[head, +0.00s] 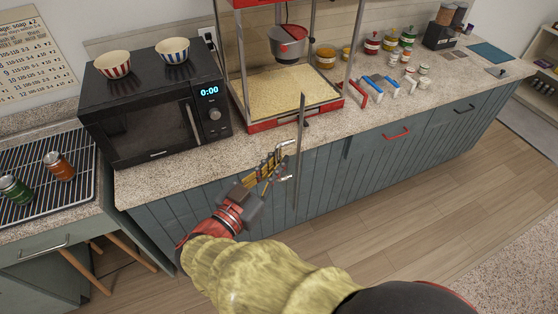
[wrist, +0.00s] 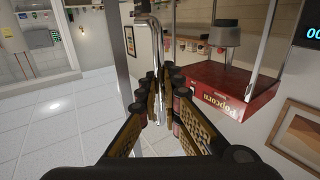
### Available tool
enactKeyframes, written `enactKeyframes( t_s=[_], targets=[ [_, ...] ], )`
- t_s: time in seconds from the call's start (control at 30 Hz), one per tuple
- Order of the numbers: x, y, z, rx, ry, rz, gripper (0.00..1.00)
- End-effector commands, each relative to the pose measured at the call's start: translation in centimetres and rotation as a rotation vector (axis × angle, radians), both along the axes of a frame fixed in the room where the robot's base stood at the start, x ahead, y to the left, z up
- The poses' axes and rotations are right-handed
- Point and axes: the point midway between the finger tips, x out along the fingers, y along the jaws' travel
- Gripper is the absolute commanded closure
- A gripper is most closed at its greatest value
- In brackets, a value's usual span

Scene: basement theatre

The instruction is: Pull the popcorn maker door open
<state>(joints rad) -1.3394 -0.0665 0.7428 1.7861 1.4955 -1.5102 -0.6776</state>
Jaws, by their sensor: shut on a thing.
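The popcorn maker (head: 291,117) stands on the counter, with a red base, clear sides, a hanging kettle and popcorn inside. The door's grey metal edge (head: 299,150) stands out in front of the case, past the counter front, so the door is swung open. The bent metal door handle (wrist: 153,45) passes between my fingers. My gripper (head: 272,167) is shut on this handle, in front of the counter; it also shows in the wrist view (wrist: 161,88). The clear pane is hard to see.
A black microwave (head: 150,128) with two striped bowls on top stands left of the popcorn maker. Red, blue and white scoops (head: 375,84) and several jars (head: 373,43) are to the right. The wooden floor (head: 390,195) before the cabinets is clear.

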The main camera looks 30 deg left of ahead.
Motion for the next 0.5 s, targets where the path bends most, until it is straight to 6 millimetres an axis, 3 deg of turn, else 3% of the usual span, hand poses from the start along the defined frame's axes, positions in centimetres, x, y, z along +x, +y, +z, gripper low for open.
enactKeyframes(
  t_s=[0.1,0.13,0.5],
  targets=[
    [-0.01,-0.05,0.01,0.0,0.0,-0.001,1.0],
    [-0.01,-0.06,0.01,0.0,0.0,-0.001,0.93],
    [0.01,-0.01,0.01,0.0,0.0,0.001,0.75]
  ],
)
